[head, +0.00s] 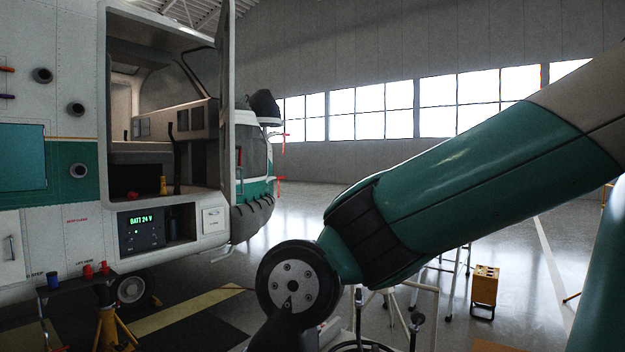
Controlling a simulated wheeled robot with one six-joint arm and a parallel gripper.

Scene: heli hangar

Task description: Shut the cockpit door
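The cockpit door (226,110) stands open in the head view. It shows nearly edge-on as a tall, thin grey panel at the right side of the doorway. The doorway (110,120) in the white and green helicopter is uncovered, with the cabin inside visible. The outer face and handle of the door cannot be made out. My arm crosses the right half of the picture, and its wrist joint is low in the middle, apart from the door in the picture. My gripper is not in view.
A small table (75,283) with red and blue cups stands below the fuselage at left, near a yellow jack (108,325). A lit panel (141,230) sits below the doorway. A yellow box (485,288) and metal stands are at right. Floor beyond the nose looks clear.

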